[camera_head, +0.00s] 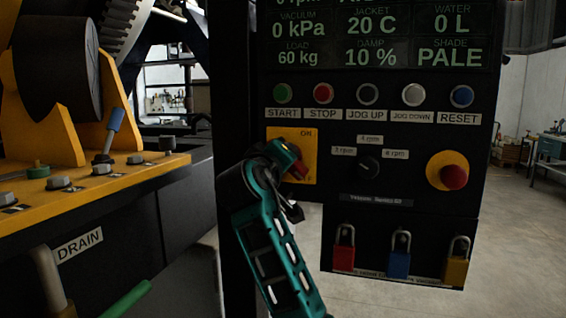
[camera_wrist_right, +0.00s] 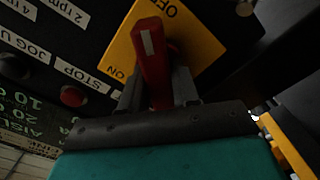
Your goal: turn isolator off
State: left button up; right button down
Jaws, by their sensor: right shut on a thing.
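The isolator is a red handle (camera_head: 300,172) on a yellow plate (camera_head: 309,143), low on the left of the black control panel. ON shows at the top of the plate. My right gripper (camera_head: 290,163) is at the handle and covers much of it. In the right wrist view the red handle (camera_wrist_right: 152,55), with a white mark on it, stands between the two fingers (camera_wrist_right: 158,92), which are shut on it. That view shows both ON and OFF on the yellow plate (camera_wrist_right: 190,35). The handle's exact angle is hard to tell. My left gripper is not in view.
A row of push buttons (camera_head: 323,94) sits above the isolator. A selector knob (camera_head: 368,167) and a red emergency stop (camera_head: 453,177) are to its right. Several padlocks (camera_head: 399,262) hang below. A yellow machine bed (camera_head: 130,168) with levers stands at left.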

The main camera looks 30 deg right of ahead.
jog(key=shift+m, duration=0.5)
jog(key=c, duration=0.9)
grip_release()
jog(key=shift+a, duration=0.1)
jog(key=b+v, duration=0.1)
jog(key=v, duration=1.1)
jog(key=shift+s+a, duration=0.25)
jog(key=shift+a, duration=0.05)
